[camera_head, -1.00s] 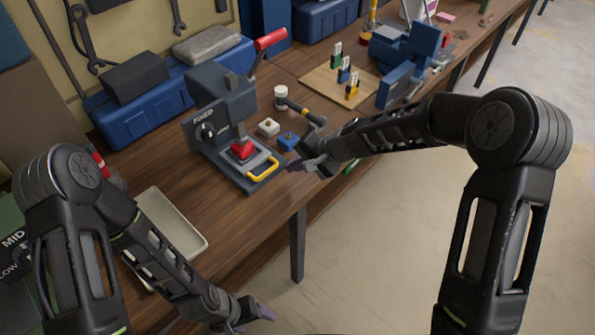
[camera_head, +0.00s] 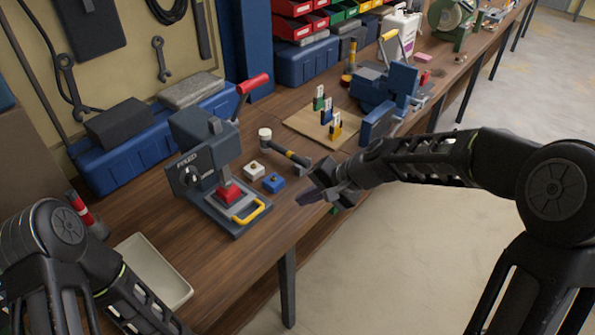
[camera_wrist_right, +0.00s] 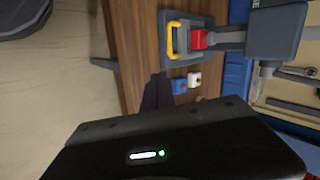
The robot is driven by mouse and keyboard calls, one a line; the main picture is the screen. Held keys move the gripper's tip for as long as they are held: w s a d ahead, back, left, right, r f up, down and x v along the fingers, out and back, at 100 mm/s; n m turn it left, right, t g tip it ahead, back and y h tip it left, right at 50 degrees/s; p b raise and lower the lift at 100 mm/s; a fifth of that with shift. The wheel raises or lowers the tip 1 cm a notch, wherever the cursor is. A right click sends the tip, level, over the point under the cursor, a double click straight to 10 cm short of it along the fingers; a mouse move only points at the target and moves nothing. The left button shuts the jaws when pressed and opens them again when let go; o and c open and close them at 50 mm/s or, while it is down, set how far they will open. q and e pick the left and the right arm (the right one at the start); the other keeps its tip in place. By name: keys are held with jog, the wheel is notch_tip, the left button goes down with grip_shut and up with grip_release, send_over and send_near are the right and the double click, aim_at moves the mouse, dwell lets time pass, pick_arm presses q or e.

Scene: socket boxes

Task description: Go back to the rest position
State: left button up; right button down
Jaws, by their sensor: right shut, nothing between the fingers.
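My right gripper (camera_head: 308,198) is shut and empty at the front edge of the workbench, right of the press. In the right wrist view its dark fingers (camera_wrist_right: 156,92) are together, with nothing held. A blue socket box (camera_head: 274,183) and a white one (camera_head: 253,171) sit on the bench left of the gripper, apart from it. The grey press (camera_head: 203,150) with a red block (camera_head: 229,192) and a yellow handle (camera_head: 249,211) stands further left. My left arm shows at the lower left; its gripper is out of view.
A hammer (camera_head: 287,153) lies behind the socket boxes. A wooden board (camera_head: 305,122) with small coloured pieces and a blue vise (camera_head: 385,105) stand further back. A pale tray (camera_head: 150,270) is at the front left. The floor at the right is clear.

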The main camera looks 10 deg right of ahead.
jog(key=shift+w, duration=0.1)
jog(key=s+f+n+h, duration=0.2)
jog(key=s+f, duration=0.2)
jog(key=f, duration=0.6)
jog(key=s+f+n+h, duration=0.15)
jog(key=s+f, duration=0.25)
jog(key=f, duration=0.5)
jog(key=s+a+f+g, duration=0.1)
jog(key=s+f, duration=0.2)
jog(key=s, duration=0.3)
jog(key=s+a+f+n+g+y, duration=0.1)
jog(key=s+a+f+g, duration=0.1)
jog(key=s+f, duration=0.2)
jog(key=s+a+f+n+g, duration=0.1)
jog(key=s+f, duration=0.3)
jog(key=s, duration=0.6)
jog(key=shift+s+a, duration=0.15)
jog(key=shift+s, duration=0.05)
jog(key=shift+f, duration=0.1)
